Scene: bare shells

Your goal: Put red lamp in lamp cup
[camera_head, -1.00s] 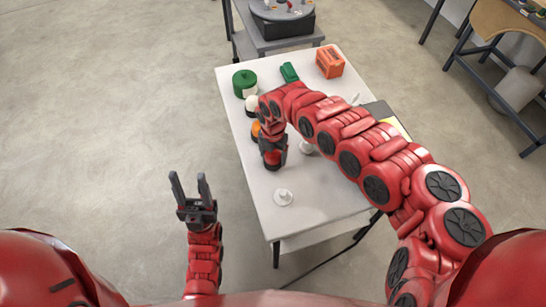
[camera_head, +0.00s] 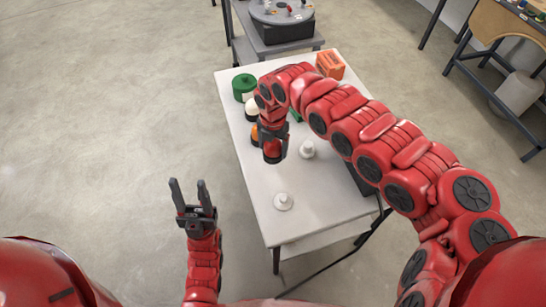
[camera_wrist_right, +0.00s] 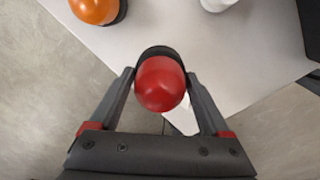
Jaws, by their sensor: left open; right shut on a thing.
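The red lamp (camera_wrist_right: 160,84), a red dome with a black collar, is between the fingers of my right gripper (camera_wrist_right: 160,88), which is shut on it. In the head view the lamp (camera_head: 272,153) is over the left side of the white table, partly hidden by the gripper. Two white round pieces with raised middles are on the table, one (camera_head: 307,149) right of the lamp and one (camera_head: 283,201) nearer the front. I cannot tell whether either is the lamp cup. My left gripper (camera_head: 190,186) is open and empty, left of the table.
On the white table (camera_head: 325,195), an orange lamp (camera_wrist_right: 95,8), a white lamp (camera_head: 251,105) and a green one (camera_head: 243,84) line the left edge. An orange box (camera_head: 330,64) is at the back. My right arm covers much of the right side. The front of the table is mostly clear.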

